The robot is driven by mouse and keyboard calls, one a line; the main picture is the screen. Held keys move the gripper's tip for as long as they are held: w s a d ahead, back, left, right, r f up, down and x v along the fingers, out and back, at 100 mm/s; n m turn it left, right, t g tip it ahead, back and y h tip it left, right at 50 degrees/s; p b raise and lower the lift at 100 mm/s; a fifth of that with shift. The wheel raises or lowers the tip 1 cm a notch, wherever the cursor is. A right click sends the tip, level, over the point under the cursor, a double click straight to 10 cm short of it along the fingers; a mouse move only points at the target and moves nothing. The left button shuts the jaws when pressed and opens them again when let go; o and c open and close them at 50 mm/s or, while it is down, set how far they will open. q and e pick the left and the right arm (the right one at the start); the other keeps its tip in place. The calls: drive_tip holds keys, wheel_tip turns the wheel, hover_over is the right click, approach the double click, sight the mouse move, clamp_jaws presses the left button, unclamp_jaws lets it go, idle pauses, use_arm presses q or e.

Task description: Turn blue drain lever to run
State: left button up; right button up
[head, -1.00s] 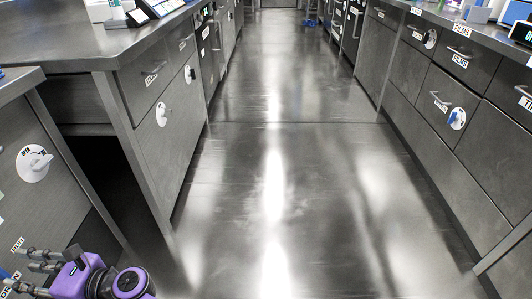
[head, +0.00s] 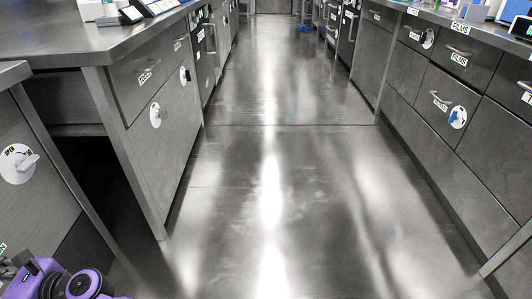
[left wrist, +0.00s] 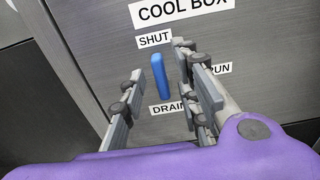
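The blue drain lever (left wrist: 161,76) stands out from a grey cabinet front in the left wrist view. It is nearly upright in the picture, with its upper end near the SHUT label (left wrist: 154,40) and its lower end above the DRAIN label (left wrist: 168,109). The RUN label (left wrist: 219,68) is to its right, partly hidden by a finger. My left gripper (left wrist: 161,64) is open, with one finger on each side of the lever. I see gaps, but cannot tell the depth. The head view shows only my purple left wrist, and my right gripper is in no view.
A COOL BOX label (left wrist: 183,8) is above the lever. In the head view a white round dial (head: 19,164) is on the near left cabinet. Counters with drawers line both sides, and the floor (head: 290,210) between them is clear.

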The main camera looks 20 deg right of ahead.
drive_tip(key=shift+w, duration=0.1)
use_arm(q)
clamp_jaws()
